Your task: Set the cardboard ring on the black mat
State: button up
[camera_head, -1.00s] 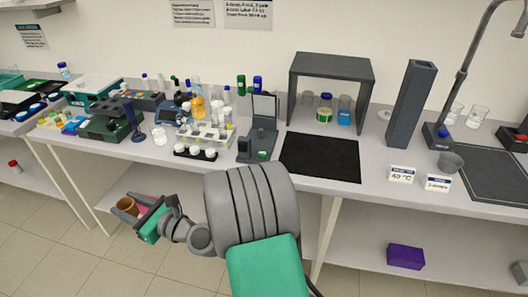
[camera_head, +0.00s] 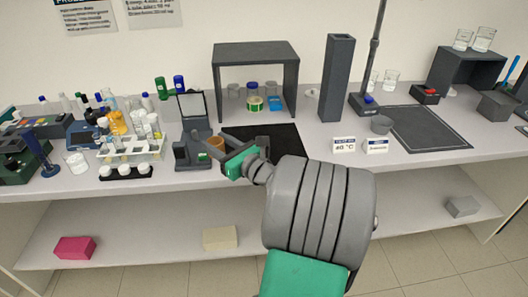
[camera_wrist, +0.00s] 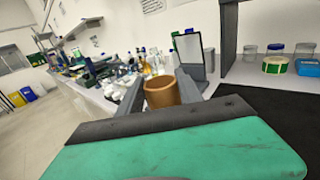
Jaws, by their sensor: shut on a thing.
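The cardboard ring (camera_head: 216,143) is a short brown tube. My gripper (camera_head: 222,150) is shut on it and holds it at the left end of the black mat (camera_head: 275,138), beside the dark grey stand. In the wrist view the ring (camera_wrist: 161,93) sits upright between my two grey fingers, with its open top showing. The black mat (camera_wrist: 270,120) lies to the right of the ring in the wrist view. My wrist and arm hide part of the mat's front in the head view. Whether the ring touches anything below is hidden.
A dark grey stand with a pale panel (camera_head: 193,140) is just left of the ring. A dark shelf frame (camera_head: 256,53) stands behind the mat with jars under it. A tall grey column (camera_head: 336,80) and two label cards (camera_head: 344,145) are to the right. A tube rack (camera_head: 132,150) is farther left.

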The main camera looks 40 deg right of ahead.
jog(key=s+d+r+m+h+b, duration=0.1)
jog(key=s+d+m+h+b, duration=0.15)
jog(key=s+d, duration=0.55)
jog(key=s+d+r+m+h+b, duration=0.1)
jog(key=s+d+h+b, duration=0.2)
jog(key=s+d, duration=0.6)
jog(key=b, duration=0.2)
send_over(274, 155)
notch_tip(274, 155, down, 9)
jog(key=shift+w+f, duration=0.15)
jog(key=shift+f, duration=0.05)
notch_tip(274, 155, down, 3)
jog(key=shift+d+b, duration=0.1)
jog(key=shift+b, duration=0.25)
jog(key=shift+f, duration=0.1)
jog(key=o, duration=1.3)
